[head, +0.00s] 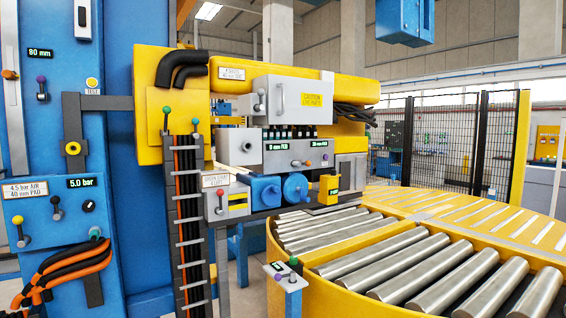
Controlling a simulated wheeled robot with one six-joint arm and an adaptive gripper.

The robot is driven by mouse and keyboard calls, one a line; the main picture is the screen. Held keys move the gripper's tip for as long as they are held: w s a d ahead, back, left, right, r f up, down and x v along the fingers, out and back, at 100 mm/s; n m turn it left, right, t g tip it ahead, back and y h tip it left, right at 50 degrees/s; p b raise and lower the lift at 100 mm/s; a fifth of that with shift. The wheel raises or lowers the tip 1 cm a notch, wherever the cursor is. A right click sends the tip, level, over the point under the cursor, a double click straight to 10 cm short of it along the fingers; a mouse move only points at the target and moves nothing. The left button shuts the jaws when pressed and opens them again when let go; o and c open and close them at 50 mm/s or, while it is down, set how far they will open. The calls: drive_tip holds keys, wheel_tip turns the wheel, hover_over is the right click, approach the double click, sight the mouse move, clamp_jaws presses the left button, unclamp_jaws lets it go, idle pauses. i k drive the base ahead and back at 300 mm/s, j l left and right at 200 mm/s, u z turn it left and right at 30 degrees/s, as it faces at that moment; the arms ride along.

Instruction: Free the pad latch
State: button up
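No part is clearly marked as the pad latch, and I cannot tell which one it is. On the blue cabinet, a label reads 4.5 bar AIR, 40 mm PAD (25,190), beside a display reading 5.0 bar (86,181). My gripper is not in view.
The yellow roller turntable (410,262) fills the lower right, its rollers bare. Orange and black hoses (62,270) hang at lower left. Black mesh fencing (455,140) stands behind.

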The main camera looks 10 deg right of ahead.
sight(308, 164)
drive_tip(key=i+l, duration=0.15)
drive_tip(key=i, duration=0.2)
drive_tip(key=i+l+u, duration=0.1)
drive_tip(key=i, duration=0.3)
drive_tip(key=i+l, duration=0.2)
drive_tip(key=i, duration=0.15)
drive_tip(key=i+l, duration=0.15)
drive_tip(key=l, duration=0.15)
drive_tip(key=i+l, duration=0.15)
drive_tip(key=l, duration=0.15)
drive_tip(key=i+l+u, duration=0.1)
drive_tip(key=l, duration=0.25)
